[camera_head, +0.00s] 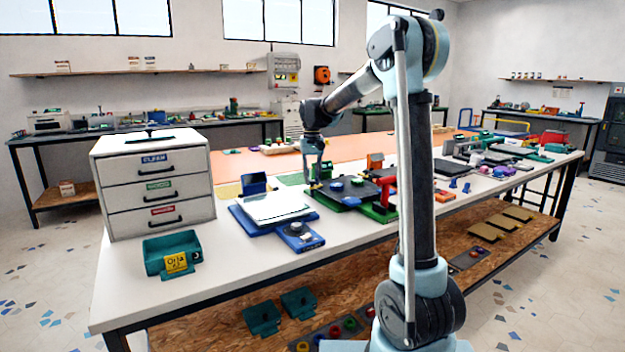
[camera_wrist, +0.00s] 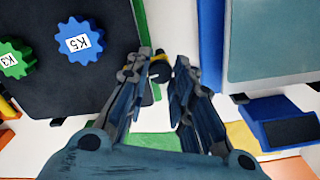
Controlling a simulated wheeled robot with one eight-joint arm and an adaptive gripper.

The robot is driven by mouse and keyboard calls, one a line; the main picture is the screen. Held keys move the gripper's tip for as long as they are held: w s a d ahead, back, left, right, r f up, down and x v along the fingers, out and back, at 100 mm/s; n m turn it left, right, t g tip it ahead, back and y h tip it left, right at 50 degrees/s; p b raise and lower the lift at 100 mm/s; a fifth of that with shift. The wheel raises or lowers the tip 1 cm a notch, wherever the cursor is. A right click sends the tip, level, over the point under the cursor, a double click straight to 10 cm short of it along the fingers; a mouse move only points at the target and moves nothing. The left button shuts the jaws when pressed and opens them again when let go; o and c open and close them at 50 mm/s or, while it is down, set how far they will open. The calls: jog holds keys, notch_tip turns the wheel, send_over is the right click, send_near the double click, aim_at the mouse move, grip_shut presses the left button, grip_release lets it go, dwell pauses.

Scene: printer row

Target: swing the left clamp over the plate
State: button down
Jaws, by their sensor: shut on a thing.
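The dark plate (camera_wrist: 60,85) lies on a green-based machine; it also shows in the head view (camera_head: 343,197). A blue gear marked K5 (camera_wrist: 80,40) and a green gear marked K3 (camera_wrist: 15,58) sit on it. My gripper (camera_wrist: 163,72) points down beside the plate's edge; in the head view it is above the machine's left side (camera_head: 317,178). Its fingers are shut on a small black piece with a yellow band (camera_wrist: 157,70), which appears to be the left clamp. The piece is just off the plate's edge, mostly hidden by the fingers.
A blue machine with a pale plate (camera_head: 272,207) stands close to the left. A red upright piece (camera_head: 386,192) rises at the green machine's right. A drawer cabinet (camera_head: 153,185) and a green bin (camera_head: 172,254) stand further left. The white table front has some free room.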

jog(key=shift+w+m, duration=0.2)
jog(key=shift+m, duration=0.9)
jog(key=c, duration=1.4)
grip_release()
jog(key=shift+s, duration=0.1)
jog(key=shift+o, duration=0.2)
notch_tip(320, 180, up, 12)
jog(key=shift+f, duration=0.1)
